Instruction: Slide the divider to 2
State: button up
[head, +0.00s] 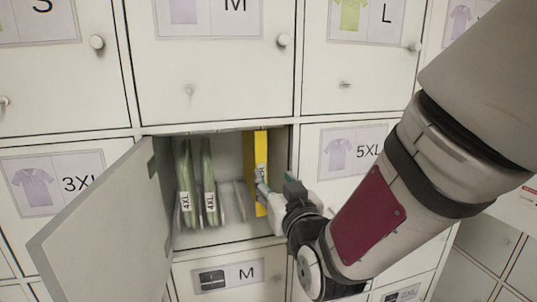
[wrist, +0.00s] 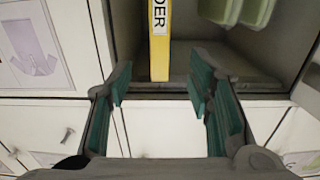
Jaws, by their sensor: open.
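The yellow divider (head: 261,160) stands upright in the open 4XL compartment, near its right wall in the head view. In the wrist view the divider (wrist: 160,50) shows part of its label, "DER". My gripper (head: 274,192) is at the compartment mouth in front of the divider. In the wrist view my gripper (wrist: 160,88) is open, with teal finger pads on either side of the divider's line. The divider's near end appears just beyond the gap, and I cannot tell whether the pads touch it. No position number 2 is readable.
Two green packs labelled 4XL (head: 186,185) stand at the compartment's left, with thin pale partitions (head: 240,200) between them and the divider. The open door (head: 110,230) swings out at left. Closed lockers with knobs surround the compartment.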

aim_at(261, 160)
jog(key=b+x, duration=0.1)
jog(key=x, duration=1.2)
jog(key=shift+w+b, duration=0.4)
grip_shut()
